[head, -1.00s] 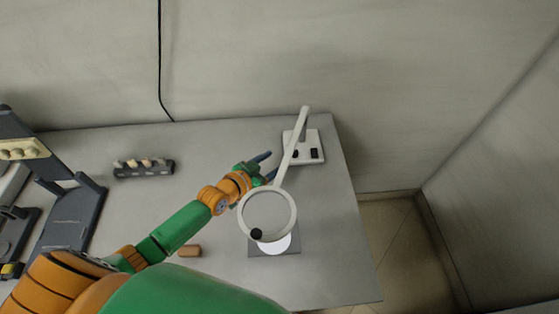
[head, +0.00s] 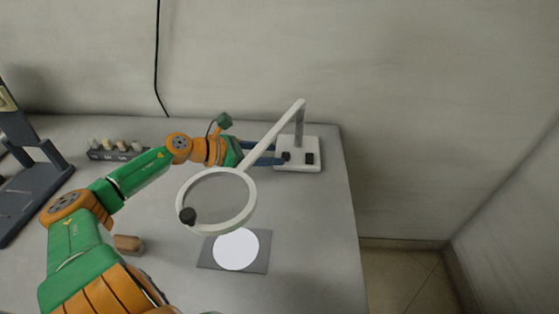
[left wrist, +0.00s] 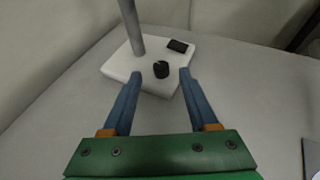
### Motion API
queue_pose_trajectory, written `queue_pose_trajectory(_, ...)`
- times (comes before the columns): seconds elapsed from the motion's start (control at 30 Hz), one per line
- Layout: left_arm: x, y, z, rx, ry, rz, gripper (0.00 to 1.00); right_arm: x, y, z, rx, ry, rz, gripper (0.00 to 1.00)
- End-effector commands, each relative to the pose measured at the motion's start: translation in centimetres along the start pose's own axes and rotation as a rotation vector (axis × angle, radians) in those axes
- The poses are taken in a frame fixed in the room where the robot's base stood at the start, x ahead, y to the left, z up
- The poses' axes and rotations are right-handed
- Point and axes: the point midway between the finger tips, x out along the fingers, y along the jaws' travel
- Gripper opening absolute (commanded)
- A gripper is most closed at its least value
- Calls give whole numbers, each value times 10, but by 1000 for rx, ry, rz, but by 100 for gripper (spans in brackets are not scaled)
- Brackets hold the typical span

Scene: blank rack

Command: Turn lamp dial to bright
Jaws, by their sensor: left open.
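A white lamp with a ring head (head: 250,200) stands at the back right of the table. Its white base (head: 298,166) carries a black round dial (head: 286,157) and a black rectangular part (head: 310,158). In the left wrist view the dial (left wrist: 161,69) lies between and just beyond my open fingertips, with the rectangular part (left wrist: 177,46) behind it. My left gripper (head: 272,154) is open and reaches the base from the left, its fingers (left wrist: 163,74) on either side of the dial's line. I cannot tell whether they touch it. My right gripper is not in view.
The lamp's slanted arm (head: 272,138) passes above my left gripper. A dark mat with a white disc (head: 236,249) lies under the ring. A brown block (head: 128,245) and a dark rack with pegs (head: 112,151) are to the left.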

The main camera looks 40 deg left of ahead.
Motion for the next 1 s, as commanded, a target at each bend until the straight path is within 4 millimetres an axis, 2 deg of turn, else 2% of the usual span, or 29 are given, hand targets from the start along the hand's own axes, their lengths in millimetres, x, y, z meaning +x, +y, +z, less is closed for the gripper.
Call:
queue_pose_trajectory(0.23,18,0,1,-4,-4,1,59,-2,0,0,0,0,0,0)
queue_pose_trajectory(0.6,22,0,0,-5,-2,0,59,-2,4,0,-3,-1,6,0)
queue_pose_trajectory(0.8,22,0,0,-5,-2,0,5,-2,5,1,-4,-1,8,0)
queue_pose_trajectory(0.83,22,0,0,-5,-2,0,0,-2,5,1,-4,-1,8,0)
queue_pose_trajectory(1.0,21,-1,2,-8,-1,5,0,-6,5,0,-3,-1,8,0)
